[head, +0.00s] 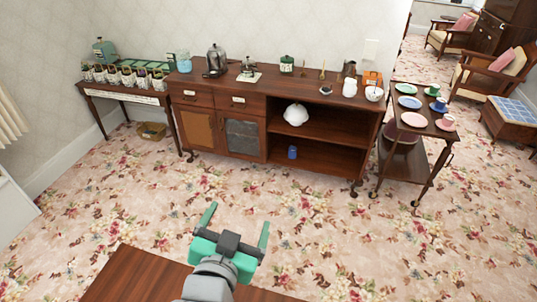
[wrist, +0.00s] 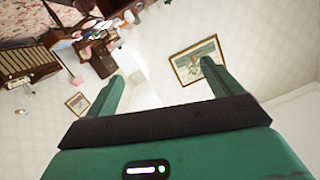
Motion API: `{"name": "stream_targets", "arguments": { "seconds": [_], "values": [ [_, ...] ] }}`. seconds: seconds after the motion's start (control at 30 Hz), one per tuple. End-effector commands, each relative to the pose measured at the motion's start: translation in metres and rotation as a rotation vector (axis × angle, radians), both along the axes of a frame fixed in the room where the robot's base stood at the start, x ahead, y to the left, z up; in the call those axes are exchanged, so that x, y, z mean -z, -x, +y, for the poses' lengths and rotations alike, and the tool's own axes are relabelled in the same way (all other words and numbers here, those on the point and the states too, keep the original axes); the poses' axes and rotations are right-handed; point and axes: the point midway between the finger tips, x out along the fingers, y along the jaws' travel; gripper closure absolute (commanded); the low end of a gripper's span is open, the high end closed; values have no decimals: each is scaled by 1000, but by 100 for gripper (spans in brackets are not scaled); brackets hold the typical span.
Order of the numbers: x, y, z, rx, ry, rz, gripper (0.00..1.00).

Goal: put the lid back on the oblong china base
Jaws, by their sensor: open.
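My gripper (head: 236,226) is open and empty in the lower middle of the head view, its two green fingers spread wide. In the wrist view my gripper (wrist: 160,78) also shows nothing between its fingers. It is well in front of the sideboard, apart from everything on it. I cannot make out the oblong china base or its lid for certain in either view. A white rounded piece (head: 296,114) sits on the sideboard's upper open shelf.
A trolley (head: 403,124) with plates and cups stands at right, a plant table (head: 104,90) at left. Flowered carpet (head: 300,200) before the sideboard is clear.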

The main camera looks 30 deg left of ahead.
Motion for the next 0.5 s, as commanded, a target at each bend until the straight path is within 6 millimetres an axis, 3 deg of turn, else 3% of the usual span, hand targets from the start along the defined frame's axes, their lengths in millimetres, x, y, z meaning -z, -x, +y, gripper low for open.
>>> {"name": "stream_targets", "arguments": {
  "seconds": [0.03,0.1,0.23,0.33,0.4,0.5],
  "values": [
    [-55,-13,-34,40,-13,-118,10],
    [-126,-17,-81,92,-4,-282,10],
    [-235,7,-159,199,50,-562,10],
    [-290,35,-198,268,102,-719,10],
    [-312,51,-215,302,130,-788,10],
    [-326,63,-225,326,153,-835,10]
  ]
}}
